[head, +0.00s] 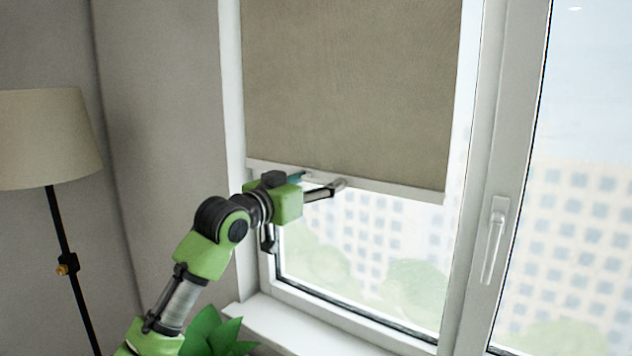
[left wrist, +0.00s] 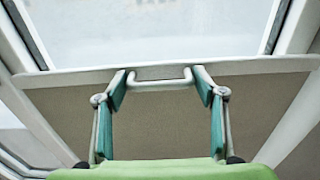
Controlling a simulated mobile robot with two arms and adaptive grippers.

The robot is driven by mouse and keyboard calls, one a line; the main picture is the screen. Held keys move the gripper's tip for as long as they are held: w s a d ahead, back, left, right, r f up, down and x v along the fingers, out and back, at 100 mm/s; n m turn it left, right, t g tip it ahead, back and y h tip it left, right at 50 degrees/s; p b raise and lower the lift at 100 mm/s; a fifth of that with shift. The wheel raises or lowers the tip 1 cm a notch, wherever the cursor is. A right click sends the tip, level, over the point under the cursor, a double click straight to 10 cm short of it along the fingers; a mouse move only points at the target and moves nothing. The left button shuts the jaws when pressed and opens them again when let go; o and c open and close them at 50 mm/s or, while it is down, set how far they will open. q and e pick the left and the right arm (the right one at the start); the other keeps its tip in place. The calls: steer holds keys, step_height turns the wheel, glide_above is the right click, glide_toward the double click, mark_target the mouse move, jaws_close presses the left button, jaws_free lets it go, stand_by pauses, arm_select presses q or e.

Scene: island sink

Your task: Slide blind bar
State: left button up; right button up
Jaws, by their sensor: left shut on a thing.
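The beige roller blind (head: 350,80) covers the upper part of the left window pane. Its white bottom bar (head: 405,193) runs across the pane, with clear glass below it. My left gripper (head: 325,183) is at the bar, left of its middle. In the left wrist view the bar (left wrist: 260,65) has a small white loop handle (left wrist: 160,85), with one teal-padded finger at each end of it. The gripper is shut on this handle. In the head view the gripper hides most of the handle. My right gripper is in neither view.
A white window handle (head: 494,240) sits on the frame to the right. A white sill (head: 320,332) lies below, with a green plant (head: 212,335) at its left. A floor lamp (head: 45,140) stands at the far left.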

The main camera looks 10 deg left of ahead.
arm_select(q)
steer(key=o, duration=1.6)
steer(key=shift+c, duration=0.2)
steer(key=shift+s+a, duration=0.1)
steer(key=shift+s, duration=0.05)
steer(key=v, duration=1.1)
steer(key=shift+s, duration=0.3)
steer(key=shift+f, duration=0.1)
